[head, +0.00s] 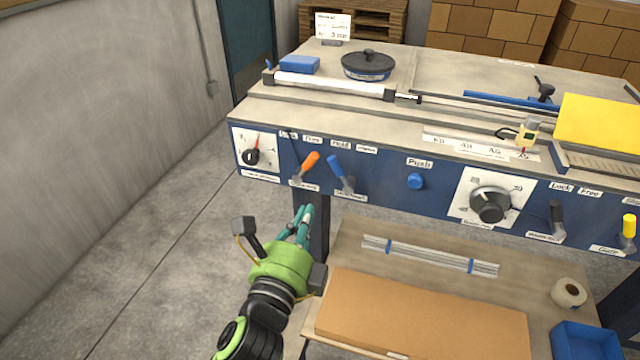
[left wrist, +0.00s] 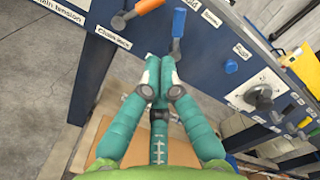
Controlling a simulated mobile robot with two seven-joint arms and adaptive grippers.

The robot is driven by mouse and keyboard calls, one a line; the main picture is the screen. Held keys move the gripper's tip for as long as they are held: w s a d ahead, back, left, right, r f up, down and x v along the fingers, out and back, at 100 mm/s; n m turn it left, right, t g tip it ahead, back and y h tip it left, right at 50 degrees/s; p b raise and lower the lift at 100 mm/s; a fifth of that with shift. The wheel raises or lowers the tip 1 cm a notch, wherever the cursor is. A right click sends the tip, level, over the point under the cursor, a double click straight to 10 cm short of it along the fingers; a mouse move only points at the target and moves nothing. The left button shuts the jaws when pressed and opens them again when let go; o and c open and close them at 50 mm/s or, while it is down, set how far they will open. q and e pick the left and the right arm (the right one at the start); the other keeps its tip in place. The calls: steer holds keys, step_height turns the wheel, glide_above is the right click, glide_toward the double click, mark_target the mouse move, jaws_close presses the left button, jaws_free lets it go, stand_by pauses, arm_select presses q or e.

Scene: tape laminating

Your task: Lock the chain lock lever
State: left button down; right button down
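The chain lock lever (head: 310,162) has an orange handle and sits on the blue front panel of the bench. Its handle tilts up and to the right from its pivot. In the left wrist view the orange handle (left wrist: 148,6) shows at the top edge, partly cut off, above a "Chain lock" label (left wrist: 112,38). My left gripper (head: 303,210) is below the panel and apart from the lever. In the left wrist view its teal fingers (left wrist: 160,72) are drawn together with nothing visible between them. My right gripper is in neither view.
A blue-handled lever (head: 335,166) sits just right of the orange one, close by. A dial with a red pointer (head: 251,156) is to the left. A blue push button (head: 415,181) and a large knob (head: 491,205) are farther right. A lower shelf holds a cardboard sheet (head: 420,315).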

mark_target(308, 163)
arm_select(q)
steer(key=shift+a+r, duration=0.1)
steer(key=shift+r, duration=0.1)
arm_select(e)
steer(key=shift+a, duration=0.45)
